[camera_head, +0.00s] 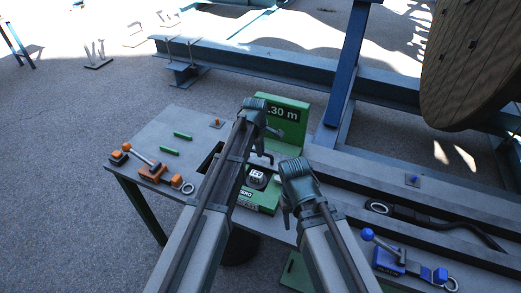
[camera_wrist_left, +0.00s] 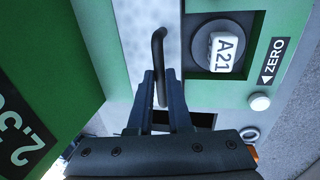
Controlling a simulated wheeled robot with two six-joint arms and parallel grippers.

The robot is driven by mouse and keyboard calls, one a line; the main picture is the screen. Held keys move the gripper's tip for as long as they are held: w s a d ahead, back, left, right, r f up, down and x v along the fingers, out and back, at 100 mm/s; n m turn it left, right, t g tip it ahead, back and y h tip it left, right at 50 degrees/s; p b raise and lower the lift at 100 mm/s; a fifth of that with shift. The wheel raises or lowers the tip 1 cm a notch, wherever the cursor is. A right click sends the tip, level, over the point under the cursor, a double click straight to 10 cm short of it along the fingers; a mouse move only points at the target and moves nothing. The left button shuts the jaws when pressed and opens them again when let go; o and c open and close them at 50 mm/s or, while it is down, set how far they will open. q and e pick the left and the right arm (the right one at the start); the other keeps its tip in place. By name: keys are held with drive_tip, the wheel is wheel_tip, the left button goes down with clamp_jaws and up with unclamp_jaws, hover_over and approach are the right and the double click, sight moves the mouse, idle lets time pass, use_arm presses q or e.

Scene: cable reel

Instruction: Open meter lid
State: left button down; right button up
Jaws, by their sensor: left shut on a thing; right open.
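The green meter housing (camera_head: 262,207) stands on the grey table, with a dial marked A21 (camera_head: 256,177) and the word ZERO; the dial also shows in the left wrist view (camera_wrist_left: 220,50). A black bar handle (camera_wrist_left: 158,45) rises from a grey metal plate (camera_wrist_left: 172,40) beside the dial. My left gripper (camera_wrist_left: 160,88) is shut on the handle, its fingers on either side of the bar's lower end. In the head view my left gripper (camera_head: 268,130) is above the meter, its fingertips hard to make out. My right gripper (camera_head: 287,212) is open and empty, right of the meter.
A green panel reading 2.30 m (camera_head: 290,113) stands behind the meter. Orange-ended tools (camera_head: 155,173) and green rods (camera_head: 182,135) lie on the left of the table. A blue-handled tool (camera_head: 400,262) and a black cable (camera_head: 430,217) lie at right. A wooden reel (camera_head: 470,65) stands at upper right.

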sight(263, 157)
idle(0.6)
use_arm(q)
drive_tip(key=shift+w+d+r+g+p, duration=0.2)
drive_tip(key=shift+w+r+g+p, duration=0.3)
drive_tip(key=shift+w+p, duration=0.15)
drive_tip(key=shift+w+d+r+g+y+p, duration=0.15)
drive_tip(key=shift+w+r+g+y+p, duration=0.2)
drive_tip(key=shift+w+g, duration=0.3)
drive_tip(key=shift+w+d+r+g+y, duration=0.1)
drive_tip(key=shift+w+d+g+y, duration=0.1)
drive_tip(key=shift+w+g, duration=0.25)
drive_tip(key=shift+w+d+r+g+y, duration=0.15)
drive_tip(key=shift+w+g, duration=0.1)
drive_tip(key=shift+g, duration=0.25)
drive_tip(key=shift+w+d+r+g+y+b, duration=0.1)
drive_tip(key=shift+w+g+y+b, duration=0.15)
drive_tip(key=shift+g, duration=0.35)
drive_tip(key=shift+w+d+r+g+y+b, duration=0.15)
drive_tip(key=shift+w+g, duration=0.2)
drive_tip(key=shift+g, duration=0.25)
drive_tip(key=shift+a, duration=0.1)
drive_tip(key=c, duration=0.8)
unclamp_jaws()
drive_tip(key=shift+c, duration=0.2)
